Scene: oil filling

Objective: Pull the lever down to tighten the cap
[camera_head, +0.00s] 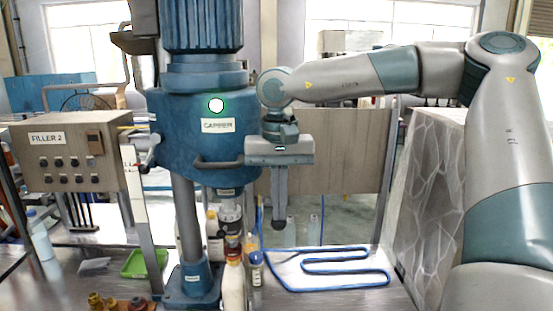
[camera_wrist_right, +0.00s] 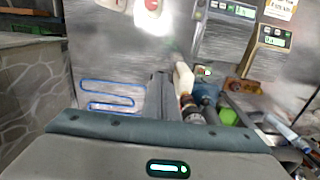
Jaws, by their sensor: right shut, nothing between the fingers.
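The blue capper (camera_head: 197,130) stands left of centre in the head view, with a green-lit round button on its front. A dark lever (camera_head: 215,164) lies nearly level across its front, its end near my right gripper. A white bottle (camera_head: 233,286) stands under the capping head (camera_head: 230,210); its cap area is partly hidden in shadow. My right gripper (camera_head: 280,224) points down to the right of the capper, with shut, empty fingers, apart from the lever. In the right wrist view its fingers (camera_wrist_right: 160,98) show beside a white bottle (camera_wrist_right: 183,78). My left gripper is out of view.
A bottle with a blue cap (camera_head: 256,270) stands right of the white bottle. A blue looped tube (camera_head: 335,281) lies on the steel table. A green tray (camera_head: 145,263) and brass fittings (camera_head: 118,303) are left. The filler control box (camera_head: 72,155) stands left of the capper.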

